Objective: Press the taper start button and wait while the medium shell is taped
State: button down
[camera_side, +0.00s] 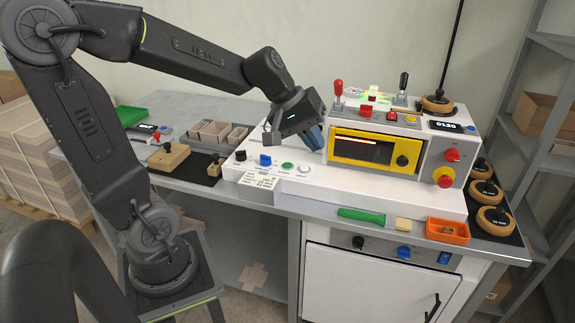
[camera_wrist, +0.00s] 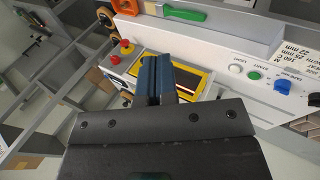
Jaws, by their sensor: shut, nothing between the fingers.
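The green start button (camera_side: 287,166) sits on the white sloped panel in front of the machine, between a blue knob (camera_side: 265,160) and a white button (camera_side: 305,168). In the wrist view the green button (camera_wrist: 254,76) shows to the right of my fingers, with small lettering beside it. My gripper (camera_side: 314,138) is shut and empty, with blue fingers, above and to the right of the button and apart from it. It hangs near the left end of the yellow-framed window (camera_side: 375,150). The fingers also show in the wrist view (camera_wrist: 157,76). I cannot make out the medium shell.
The machine top carries a red lever (camera_side: 338,88), a black lever (camera_side: 403,84) and a round wooden-topped weight (camera_side: 437,103). A red-and-yellow stop button (camera_side: 443,177) is on its right. A green-handled tool (camera_side: 361,216) and an orange tray (camera_side: 448,231) lie along the front.

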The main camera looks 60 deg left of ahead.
jog(key=w+a+f+n+t, duration=0.1)
jog(key=w+a+f+n, duration=0.15)
jog(key=a+n, duration=0.2)
jog(key=w+a+f+n+t, duration=0.1)
jog(key=w+a+n, duration=0.25)
jog(key=a, duration=0.25)
jog(key=n+t+y, duration=0.1)
jog(key=n+y, duration=0.1)
jog(key=n, duration=0.5)
send_over(287, 165)
notch_tip(287, 165, down, 8)
jog(key=r, duration=0.1)
jog(key=shift+d+f, duration=0.1)
jog(key=shift+f, duration=0.1)
jog(key=shift+f, duration=4.45)
jog(key=shift+f, duration=0.4)
